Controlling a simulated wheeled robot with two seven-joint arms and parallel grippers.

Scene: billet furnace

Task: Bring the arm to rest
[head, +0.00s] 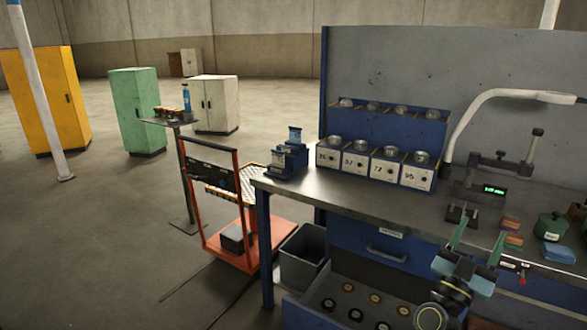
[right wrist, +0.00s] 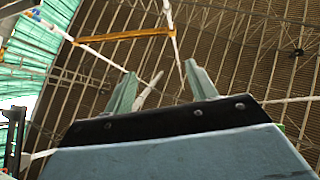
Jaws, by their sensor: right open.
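My right gripper (head: 477,242) is at the lower right of the head view, above the front edge of the workbench (head: 345,193). Its two green fingers point up and stand apart, with nothing between them. In the right wrist view the same gripper (right wrist: 160,88) has its fingers spread and empty, against the roof of the hall. My left gripper is in neither view.
The bench holds numbered bins (head: 370,167), a digital gauge (head: 487,188), a green pot (head: 551,227) and small coloured blocks (head: 513,232). Below is an open drawer (head: 335,290) with round pieces.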

